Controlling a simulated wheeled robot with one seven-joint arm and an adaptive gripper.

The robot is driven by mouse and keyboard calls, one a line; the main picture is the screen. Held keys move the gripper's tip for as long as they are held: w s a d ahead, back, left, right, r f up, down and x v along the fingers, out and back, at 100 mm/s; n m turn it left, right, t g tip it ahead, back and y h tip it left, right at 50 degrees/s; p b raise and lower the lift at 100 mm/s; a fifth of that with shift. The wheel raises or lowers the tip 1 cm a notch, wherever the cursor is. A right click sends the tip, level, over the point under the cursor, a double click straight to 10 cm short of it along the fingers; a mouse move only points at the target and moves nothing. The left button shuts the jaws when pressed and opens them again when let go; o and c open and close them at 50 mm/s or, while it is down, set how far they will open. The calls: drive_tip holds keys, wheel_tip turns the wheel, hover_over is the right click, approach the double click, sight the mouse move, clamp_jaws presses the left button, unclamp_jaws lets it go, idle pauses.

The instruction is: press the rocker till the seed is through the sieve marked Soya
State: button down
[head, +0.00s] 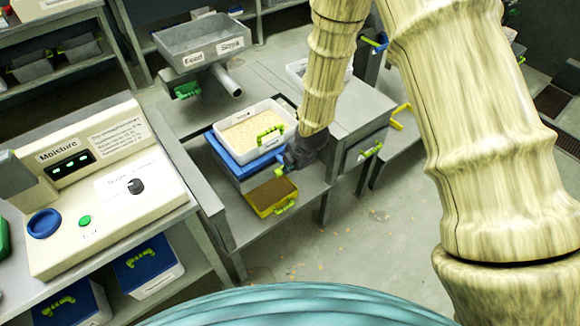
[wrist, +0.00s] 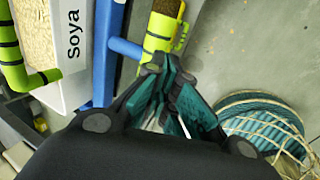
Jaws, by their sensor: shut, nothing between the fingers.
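The white sieve tray (head: 289,117) sits on a blue frame (head: 226,150) and holds pale seed (head: 245,131). Its "Soya" label (wrist: 73,35) reads clearly in the wrist view. A short blue bar (wrist: 125,48) with a lime-green, black-banded end (wrist: 150,46) sticks out from the frame's side; it looks like the rocker. That lime end also shows in the head view (head: 279,170). My gripper (head: 290,160) is shut and empty, its fingertips (wrist: 163,78) close beside the lime end. I cannot tell whether they touch it. Seed level is hard to judge.
A yellow tray (head: 263,212) with brown contents stands below the sieve. A grey hopper (head: 205,40) labelled Feed and Soya stands behind. The moisture meter (head: 100,190) is on the left bench. A teal basket-like thing (wrist: 262,118) lies below right; the floor at right is open.

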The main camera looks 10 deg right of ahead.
drive_tip(key=b+v, duration=0.1)
drive_tip(key=v, duration=0.8)
drive_tip(key=shift+w+r, duration=0.25)
drive_tip(key=shift+r, duration=0.1)
idle(1.9)
drive_tip(key=s+d+f+m+g, duration=0.1)
drive_tip(key=s+d+f+m, duration=0.1)
drive_tip(key=s+f+m, duration=0.55)
drive_tip(key=s+d+f+m+g, duration=0.1)
drive_tip(key=s+d+f+m, duration=0.3)
drive_tip(key=s+f, duration=0.55)
drive_tip(key=s+d+f+m, duration=0.2)
drive_tip(key=s+f+m, duration=0.1)
drive_tip(key=s, duration=0.3)
drive_tip(key=s+d+f+m+g+h, duration=0.1)
drive_tip(key=s+f+m, duration=0.1)
drive_tip(key=s+m, duration=0.3)
drive_tip(key=s+d+f+m+h, duration=0.1)
drive_tip(key=s+d+f+m, duration=0.1)
drive_tip(key=s+m, duration=0.3)
drive_tip(key=s+f, duration=0.1)
drive_tip(key=s, duration=0.2)
drive_tip(key=shift+d+f+g, duration=0.3)
drive_tip(key=shift+g, duration=0.1)
